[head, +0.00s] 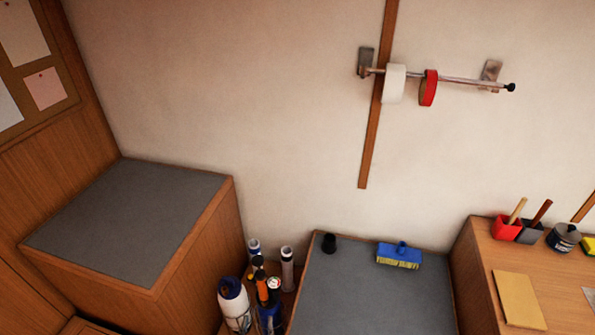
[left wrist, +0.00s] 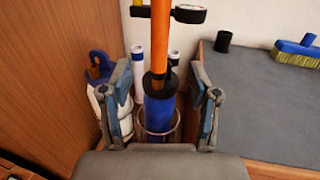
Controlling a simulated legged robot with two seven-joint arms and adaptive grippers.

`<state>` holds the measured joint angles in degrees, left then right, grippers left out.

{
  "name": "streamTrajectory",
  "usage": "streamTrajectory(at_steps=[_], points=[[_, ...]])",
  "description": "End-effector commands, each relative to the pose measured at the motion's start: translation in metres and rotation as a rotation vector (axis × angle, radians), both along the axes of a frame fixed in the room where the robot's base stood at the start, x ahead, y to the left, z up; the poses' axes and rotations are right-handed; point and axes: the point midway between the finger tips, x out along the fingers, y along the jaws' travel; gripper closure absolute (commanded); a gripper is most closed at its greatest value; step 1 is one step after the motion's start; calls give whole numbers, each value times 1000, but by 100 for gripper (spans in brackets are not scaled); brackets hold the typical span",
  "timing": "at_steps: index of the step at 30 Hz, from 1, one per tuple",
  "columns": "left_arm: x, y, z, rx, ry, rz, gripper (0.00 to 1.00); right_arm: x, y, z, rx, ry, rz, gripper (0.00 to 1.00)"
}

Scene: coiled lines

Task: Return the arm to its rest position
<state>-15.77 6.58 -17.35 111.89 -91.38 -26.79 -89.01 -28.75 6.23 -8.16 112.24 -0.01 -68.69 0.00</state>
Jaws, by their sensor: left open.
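My left gripper (left wrist: 166,108) shows in the left wrist view with its two fingers spread apart. An orange shaft with a black collar and a blue lower part (left wrist: 161,108) stands upright between the fingers in the picture, in a clear round holder. I see a gap on both sides of it; how far it is from the fingers I cannot tell. The orange piece (head: 262,289) also shows in the head view, among bottles and tubes. I cannot make out either gripper clearly in the head view. My right gripper does not show.
A white bottle with a blue top (head: 234,304) and white tubes (head: 287,266) crowd the low gap between the grey-topped wooden cabinet (head: 130,220) and the grey worktop (head: 365,300). A blue brush (head: 399,254) and black cup (head: 329,243) stand there. A wall rod (head: 455,80) holds tape rolls.

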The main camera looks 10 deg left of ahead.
Motion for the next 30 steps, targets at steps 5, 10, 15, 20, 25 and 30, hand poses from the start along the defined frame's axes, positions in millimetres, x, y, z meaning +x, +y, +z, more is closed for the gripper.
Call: streamTrajectory(at_steps=[5, 10, 15, 20, 25, 30], points=[[-5, 10, -24, -185, 57, 37, 39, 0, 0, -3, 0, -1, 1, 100], [-45, 39, -118, -875, 231, 299, 39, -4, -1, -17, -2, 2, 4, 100], [-135, 52, -224, -1625, 304, 862, 39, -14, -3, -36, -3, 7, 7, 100], [-220, 40, -280, -2048, 203, 1438, 39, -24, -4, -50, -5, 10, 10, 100], [-269, 26, -300, -2209, 68, 1814, 39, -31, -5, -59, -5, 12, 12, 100], [-277, 22, -304, -2233, 34, 1884, 39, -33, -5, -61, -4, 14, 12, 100]])
